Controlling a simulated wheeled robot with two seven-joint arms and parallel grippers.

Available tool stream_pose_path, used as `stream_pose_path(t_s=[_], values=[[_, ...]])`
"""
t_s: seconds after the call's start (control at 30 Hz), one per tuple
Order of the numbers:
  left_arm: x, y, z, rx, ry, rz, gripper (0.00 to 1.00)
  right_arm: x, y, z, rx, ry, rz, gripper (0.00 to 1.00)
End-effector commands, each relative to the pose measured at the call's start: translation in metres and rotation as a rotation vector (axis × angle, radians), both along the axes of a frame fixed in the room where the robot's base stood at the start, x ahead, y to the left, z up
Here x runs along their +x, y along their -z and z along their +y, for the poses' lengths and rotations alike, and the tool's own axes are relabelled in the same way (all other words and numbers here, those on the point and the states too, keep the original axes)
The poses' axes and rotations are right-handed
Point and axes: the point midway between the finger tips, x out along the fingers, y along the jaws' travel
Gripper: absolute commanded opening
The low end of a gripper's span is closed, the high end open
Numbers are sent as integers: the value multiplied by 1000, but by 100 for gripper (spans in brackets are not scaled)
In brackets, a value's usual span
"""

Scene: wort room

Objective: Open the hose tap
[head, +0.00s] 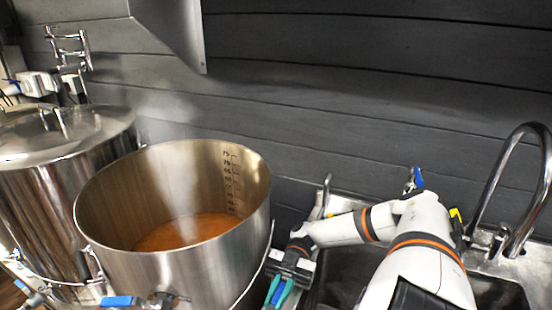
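A small tap with a blue lever (416,178) stands against the dark wall behind the sink, partly hidden by my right arm. A slim chrome spout (326,192) rises to its left; I cannot tell whether either is the hose tap. My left gripper is not in view.
A large open steel pot (172,273) with steaming brown liquid stands left of my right gripper. A lidded steel vessel (40,190) is at the far left. A tall curved faucet (490,180) rises at the right, by the sink (505,292). A blue-handled valve (117,301) is low on the pot's front.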

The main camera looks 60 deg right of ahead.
Motion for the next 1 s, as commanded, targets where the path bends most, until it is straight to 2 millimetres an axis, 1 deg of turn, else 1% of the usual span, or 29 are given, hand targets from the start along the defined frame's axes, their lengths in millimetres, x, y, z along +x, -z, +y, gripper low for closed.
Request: stream_pose_path(t_s=[0.17, 0.47, 0.5, 0.6, 0.87, 0.97, 1.0], values=[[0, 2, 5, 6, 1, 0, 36, 1, 1, -1, -8, -14, -1, 0], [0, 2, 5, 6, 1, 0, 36, 0, 0, 0, -7, -16, 0, 0], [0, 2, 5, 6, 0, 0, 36, 0, 0, 0, -7, -17, 0, 22], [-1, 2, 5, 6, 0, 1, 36, 0, 0, 0, -6, -16, 0, 37], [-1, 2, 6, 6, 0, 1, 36, 1, 0, -1, -5, -14, 0, 37], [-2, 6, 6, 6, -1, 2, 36, 2, 2, -6, -5, -13, -1, 37], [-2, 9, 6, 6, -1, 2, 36, 4, 3, -11, -6, -12, -1, 37]])
